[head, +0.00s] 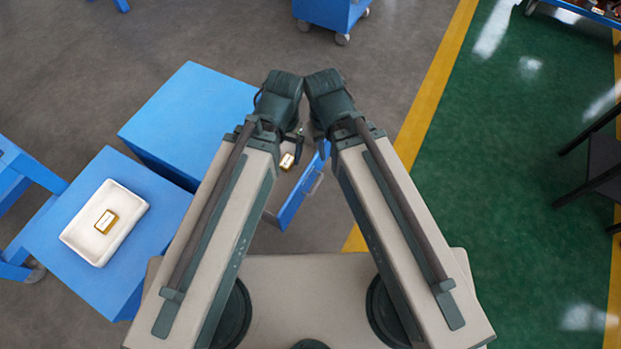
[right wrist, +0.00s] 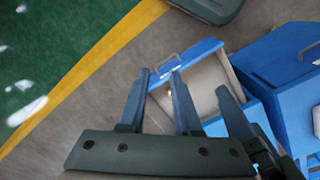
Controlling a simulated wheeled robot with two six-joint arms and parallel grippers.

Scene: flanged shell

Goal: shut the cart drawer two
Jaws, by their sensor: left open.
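The blue cart (head: 190,115) stands left of my arms. One of its drawers is pulled out, and its blue front with a grey handle (head: 303,190) shows between my arms; no number is readable. In the right wrist view the open drawer (right wrist: 185,62) shows its pale inside, and a small gold item (head: 287,161) lies in it. My left gripper (head: 296,138) is over the drawer and mostly hidden by its arm; one dark finger shows in the right wrist view. My right gripper (right wrist: 160,72) has its fingers apart, empty, above the drawer near its front; contact cannot be told.
A blue cabinet top (head: 165,205) at the left bears a white tray (head: 75,235) with a gold box (head: 106,221). Another blue cart (head: 330,12) stands at the back. Open floor (head: 385,90) lies beyond the drawer, with a yellow line (head: 432,95) on the right.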

